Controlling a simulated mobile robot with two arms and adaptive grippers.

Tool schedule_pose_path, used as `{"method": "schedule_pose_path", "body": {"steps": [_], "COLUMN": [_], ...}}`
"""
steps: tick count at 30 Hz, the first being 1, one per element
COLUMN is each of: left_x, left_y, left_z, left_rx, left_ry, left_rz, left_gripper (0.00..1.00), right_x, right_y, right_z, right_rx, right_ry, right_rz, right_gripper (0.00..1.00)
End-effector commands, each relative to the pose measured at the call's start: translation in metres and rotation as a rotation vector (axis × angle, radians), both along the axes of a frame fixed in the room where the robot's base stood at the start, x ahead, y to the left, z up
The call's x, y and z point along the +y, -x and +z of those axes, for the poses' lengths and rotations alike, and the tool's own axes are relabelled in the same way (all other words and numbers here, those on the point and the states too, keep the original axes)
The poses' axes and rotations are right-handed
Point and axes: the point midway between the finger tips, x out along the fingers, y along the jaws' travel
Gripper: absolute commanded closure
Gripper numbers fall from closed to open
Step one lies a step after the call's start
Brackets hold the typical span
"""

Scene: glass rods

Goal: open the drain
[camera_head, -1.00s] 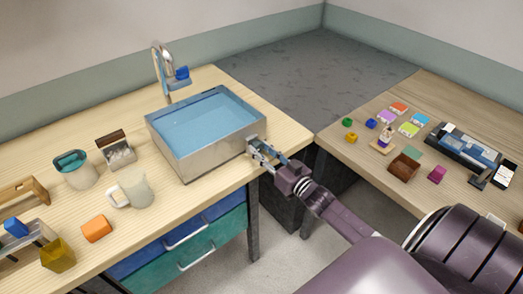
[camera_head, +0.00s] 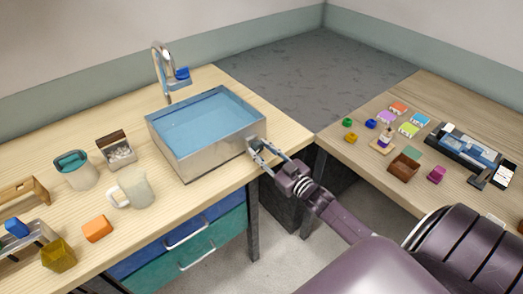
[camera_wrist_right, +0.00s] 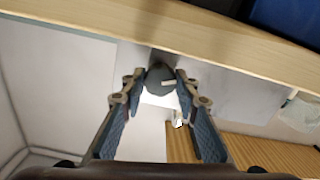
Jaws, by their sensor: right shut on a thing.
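The metal sink (camera_head: 205,152) stands on the wooden counter, filled with light blue water. On its right end wall is a small drain fitting (camera_head: 252,143), mostly hidden by my fingers. My right gripper (camera_head: 264,153) reaches it from the right. In the right wrist view, a round dark grey knob (camera_wrist_right: 160,76) with a pale bar on it sits between the fingertips of my right gripper (camera_wrist_right: 161,85), which is shut on it. Which way the drain is set cannot be told. My left gripper is not in view.
A tap (camera_head: 165,72) with a blue handle stands behind the sink. A cup (camera_head: 75,170), a pale mug (camera_head: 132,188) and an orange block (camera_head: 97,228) are on the counter to the left. A second table (camera_head: 475,205) at the right holds several small objects.

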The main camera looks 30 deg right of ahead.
Motion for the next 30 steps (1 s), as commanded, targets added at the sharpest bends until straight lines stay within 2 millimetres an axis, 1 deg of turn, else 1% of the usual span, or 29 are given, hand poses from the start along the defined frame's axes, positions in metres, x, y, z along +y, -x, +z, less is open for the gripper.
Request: {"method": "schedule_pose_path", "body": {"steps": [14,30], "left_x": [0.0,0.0], "left_y": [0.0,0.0], "left_z": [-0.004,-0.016], "left_rx": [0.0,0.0], "left_ry": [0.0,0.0], "left_rz": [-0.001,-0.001], "left_gripper": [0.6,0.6], "right_x": [0.0,0.0], "right_y": [0.0,0.0], "right_z": [0.0,-0.001], "right_rx": [-0.037,-0.074], "right_ry": [0.453,0.938], "right_rz": [-0.001,0.001], "right_gripper": [0.96,0.96]}}
